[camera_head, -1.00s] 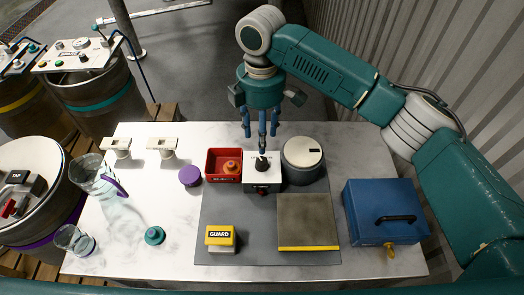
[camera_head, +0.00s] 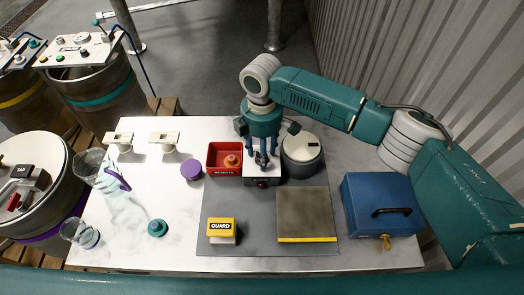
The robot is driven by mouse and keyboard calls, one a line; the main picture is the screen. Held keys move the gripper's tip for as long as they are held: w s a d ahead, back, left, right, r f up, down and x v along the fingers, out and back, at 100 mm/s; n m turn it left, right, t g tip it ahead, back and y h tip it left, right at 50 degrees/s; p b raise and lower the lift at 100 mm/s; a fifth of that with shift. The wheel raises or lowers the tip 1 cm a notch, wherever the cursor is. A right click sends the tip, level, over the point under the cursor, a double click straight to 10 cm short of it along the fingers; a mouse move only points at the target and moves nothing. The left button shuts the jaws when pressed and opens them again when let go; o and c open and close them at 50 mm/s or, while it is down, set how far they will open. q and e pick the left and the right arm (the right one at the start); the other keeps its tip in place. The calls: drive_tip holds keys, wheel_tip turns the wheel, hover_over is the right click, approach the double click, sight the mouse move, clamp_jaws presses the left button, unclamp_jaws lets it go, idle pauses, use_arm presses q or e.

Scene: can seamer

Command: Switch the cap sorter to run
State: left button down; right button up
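A small white control box (camera_head: 262,181) with a dark front and a red button stands on the grey mat. I take it to be the cap sorter's switch box, but its label is too small to read. My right gripper (camera_head: 262,163) points straight down over its top, with blue fingers spread around the spot of the black knob. The fingers hide the knob and its setting. I cannot tell whether they touch it. My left gripper is not in view.
A red bin (camera_head: 216,170) holding an orange piece stands close left of the box. A round grey drum (camera_head: 302,150) stands close right. A yellow GUARD block (camera_head: 221,229), a flat plate (camera_head: 304,213) and a blue case (camera_head: 381,205) lie nearer. Glassware stands left.

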drive_tip(key=shift+c, duration=1.3)
drive_tip(key=c, duration=0.9)
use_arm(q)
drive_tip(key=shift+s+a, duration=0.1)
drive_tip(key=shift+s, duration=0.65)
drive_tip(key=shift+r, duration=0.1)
use_arm(e)
drive_tip(key=shift+r, duration=0.1)
